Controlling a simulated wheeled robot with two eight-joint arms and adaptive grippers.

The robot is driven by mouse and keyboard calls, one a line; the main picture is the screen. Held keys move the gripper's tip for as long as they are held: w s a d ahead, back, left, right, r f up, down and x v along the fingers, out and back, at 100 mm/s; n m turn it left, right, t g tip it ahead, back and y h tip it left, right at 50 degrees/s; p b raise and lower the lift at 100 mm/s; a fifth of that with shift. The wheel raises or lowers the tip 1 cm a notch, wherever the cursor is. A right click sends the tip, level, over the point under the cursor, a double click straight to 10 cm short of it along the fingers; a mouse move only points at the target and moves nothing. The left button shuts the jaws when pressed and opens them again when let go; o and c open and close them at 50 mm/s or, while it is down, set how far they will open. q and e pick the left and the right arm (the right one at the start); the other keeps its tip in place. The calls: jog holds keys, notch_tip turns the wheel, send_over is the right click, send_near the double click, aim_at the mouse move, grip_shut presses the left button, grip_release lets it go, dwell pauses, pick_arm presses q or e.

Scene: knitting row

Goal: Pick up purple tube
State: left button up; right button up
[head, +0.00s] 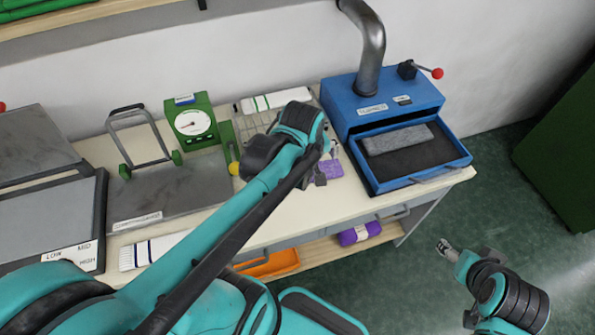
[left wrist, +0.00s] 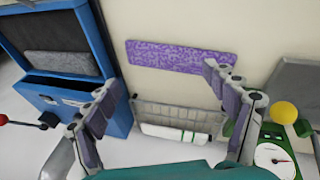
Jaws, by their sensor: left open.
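A purple roll with a white band (head: 360,233) lies on the lower shelf under the table's front right; it is the only tube-like purple thing I see. A flat purple patterned piece (head: 330,168) lies on the tabletop, partly hidden by my left gripper (head: 318,172).
A blue box with an open drawer (head: 430,165) holding a grey block stands right. A green dial gauge (head: 195,124), a wire rack (head: 248,122) and grey plates (head: 165,190) fill the table. An orange tray (head: 268,264) shares the lower shelf.

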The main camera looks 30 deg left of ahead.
pick_arm(q)
jog(key=w+a+f+n+g, duration=0.1)
jog(key=a+f+n, duration=0.1)
jog(key=n, duration=0.2)
jog(key=w+a+f+n+g, duration=0.1)
jog(key=w+a+f+n, duration=0.1)
jog(key=n, duration=0.3)
jog(key=w+a+f+n+g+p, duration=0.1)
jog(key=w+a+f+n, duration=0.1)
jog(key=n, duration=0.3)
jog(key=shift+w+a+f+g, duration=0.1)
jog(key=shift+w+f+g, duration=0.1)
jog(key=shift+f, duration=0.15)
jog(key=shift+w+f+g, duration=0.1)
jog(key=shift+f+g, duration=0.1)
jog(key=shift+f, duration=0.15)
jog(key=shift+a+f+n, duration=0.15)
jog(key=shift+f+n, duration=0.15)
jog(key=shift+n, duration=0.1)
notch_tip(320, 180, down, 3)
jog(key=shift+r+b, duration=0.1)
jog(key=shift+b, duration=0.5)
jog(key=f, duration=0.1)
jog(key=f+b, duration=0.1)
jog(key=f, duration=0.1)
jog(key=f+b, duration=0.1)
jog(key=f, duration=0.1)
jog(key=shift+w, duration=0.25)
jog(key=c, duration=1)
